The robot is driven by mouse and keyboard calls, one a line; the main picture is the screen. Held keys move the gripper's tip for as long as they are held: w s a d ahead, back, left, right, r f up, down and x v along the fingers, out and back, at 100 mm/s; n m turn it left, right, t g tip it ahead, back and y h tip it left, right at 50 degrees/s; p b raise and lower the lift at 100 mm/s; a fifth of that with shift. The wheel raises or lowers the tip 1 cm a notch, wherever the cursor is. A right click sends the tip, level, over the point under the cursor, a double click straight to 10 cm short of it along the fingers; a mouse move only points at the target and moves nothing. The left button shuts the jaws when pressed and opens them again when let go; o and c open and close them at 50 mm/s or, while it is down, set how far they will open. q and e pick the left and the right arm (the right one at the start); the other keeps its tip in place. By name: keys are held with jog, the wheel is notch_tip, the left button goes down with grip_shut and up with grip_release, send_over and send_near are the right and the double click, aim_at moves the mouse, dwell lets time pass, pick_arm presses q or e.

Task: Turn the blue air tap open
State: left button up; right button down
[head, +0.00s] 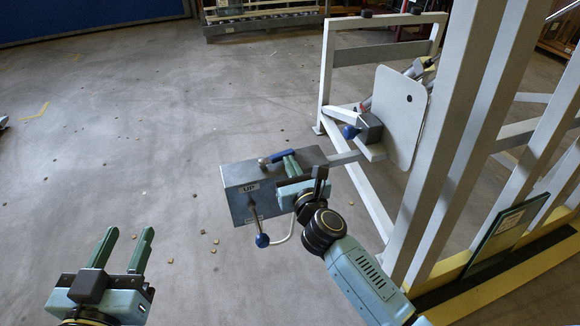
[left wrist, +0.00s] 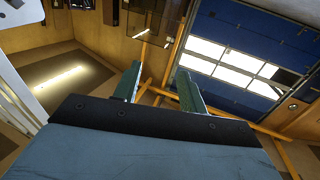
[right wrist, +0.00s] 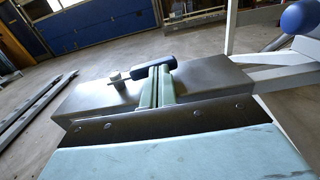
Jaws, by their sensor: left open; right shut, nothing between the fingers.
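The blue air tap (head: 279,156) is a short blue handle beside a small metal fitting on top of a grey control box (head: 236,178). It also shows in the right wrist view (right wrist: 143,72). My right gripper (head: 290,158) is shut with nothing between its fingers. Its fingertips are over the box top, right at the free end of the blue handle; whether they touch it I cannot tell. My left gripper (head: 127,236) is open and empty, low at the left over bare floor.
A lever with a blue ball knob (head: 262,240) hangs from the box front, marked "UP". Another blue knob (head: 350,132) sits on a grey block by a white plate (head: 398,115). Thick white frame posts (head: 455,130) stand at the right. The floor at left is mostly clear.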

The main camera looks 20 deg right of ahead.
aim_at(289, 152)
jog(key=shift+w+d+r+p, duration=0.15)
jog(key=shift+w+p, duration=0.15)
jog(key=shift+w, duration=0.2)
jog(key=shift+w+d+f+p, duration=0.15)
jog(key=shift+w+p, duration=0.1)
jog(key=shift+w, duration=0.7)
pick_arm(q)
notch_tip(289, 152, down, 6)
jog(key=s+a+g+y, duration=0.1)
jog(key=s+a+g, duration=0.1)
jog(key=g, duration=0.2)
jog(key=shift+f+g+y, duration=0.25)
jog(key=shift+g+y, duration=0.05)
jog(key=shift+y, duration=0.1)
pick_arm(e)
jog(key=shift+w, duration=0.6)
